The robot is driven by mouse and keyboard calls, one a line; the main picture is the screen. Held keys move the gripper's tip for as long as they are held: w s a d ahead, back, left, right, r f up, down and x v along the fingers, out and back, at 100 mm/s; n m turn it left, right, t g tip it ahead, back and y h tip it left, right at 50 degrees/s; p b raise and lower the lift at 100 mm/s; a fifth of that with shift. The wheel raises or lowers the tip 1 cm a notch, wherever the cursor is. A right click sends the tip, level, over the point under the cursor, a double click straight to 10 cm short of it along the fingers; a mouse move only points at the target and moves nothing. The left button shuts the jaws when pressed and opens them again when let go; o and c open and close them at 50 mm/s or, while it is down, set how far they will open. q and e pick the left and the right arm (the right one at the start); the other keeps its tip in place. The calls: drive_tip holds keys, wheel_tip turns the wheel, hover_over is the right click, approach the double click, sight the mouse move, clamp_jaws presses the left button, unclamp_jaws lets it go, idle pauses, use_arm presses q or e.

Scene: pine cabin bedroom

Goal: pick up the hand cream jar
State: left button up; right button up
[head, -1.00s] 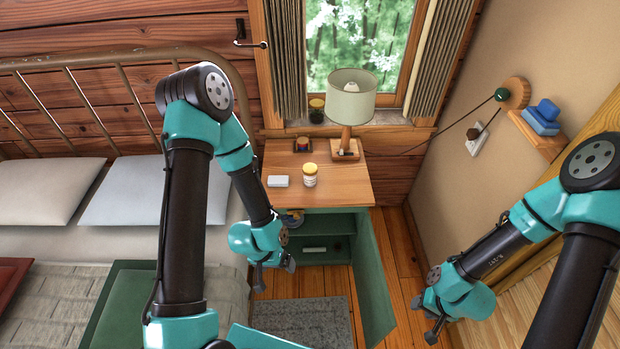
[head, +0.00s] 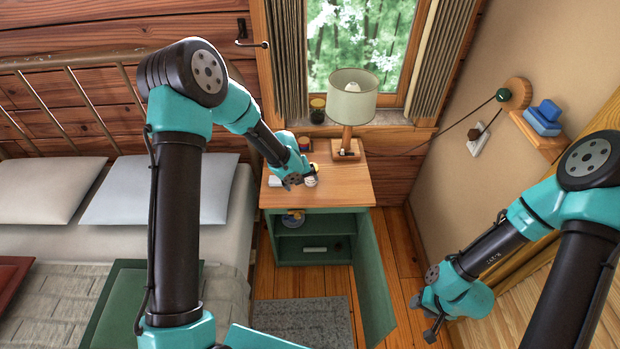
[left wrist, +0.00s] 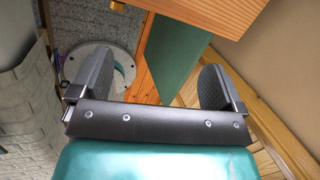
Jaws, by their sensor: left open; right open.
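A small white jar with a yellow lid (head: 311,182), which looks like the hand cream jar, stands on the wooden nightstand top (head: 345,190) in the head view. My left gripper (head: 293,182) is over the nightstand just left of the jar and partly covers it; I cannot tell whether they touch. In the left wrist view the left gripper (left wrist: 160,88) is open with nothing seen between its fingers, and the jar does not show. My right gripper (head: 432,335) is open and empty at the lower right, away from the nightstand.
A lamp (head: 351,97) stands behind the jar. A white block (head: 274,182) lies left of it, partly hidden by my arm. A small dark-red item (head: 304,144) sits at the back. The green cabinet door (head: 372,275) hangs open below. The top's right front is clear.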

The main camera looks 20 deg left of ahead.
use_arm(q)
drive_tip(key=w+a+r+m+t+y, duration=0.1)
drive_tip(key=w+r+m, duration=0.5)
drive_tip(key=m, duration=0.1)
drive_tip(key=shift+w+a+m+t+y, duration=0.2)
drive_tip(key=shift+w+m+t+y, duration=0.1)
drive_tip(key=shift+w+t+y, duration=0.1)
drive_tip(key=shift+r, duration=0.1)
drive_tip(key=x, duration=1.2)
drive_tip(key=shift+s, duration=0.15)
drive_tip(key=shift+x, duration=2.75)
drive_tip(key=shift+s+d, duration=0.15)
drive_tip(key=shift+c, duration=0.3)
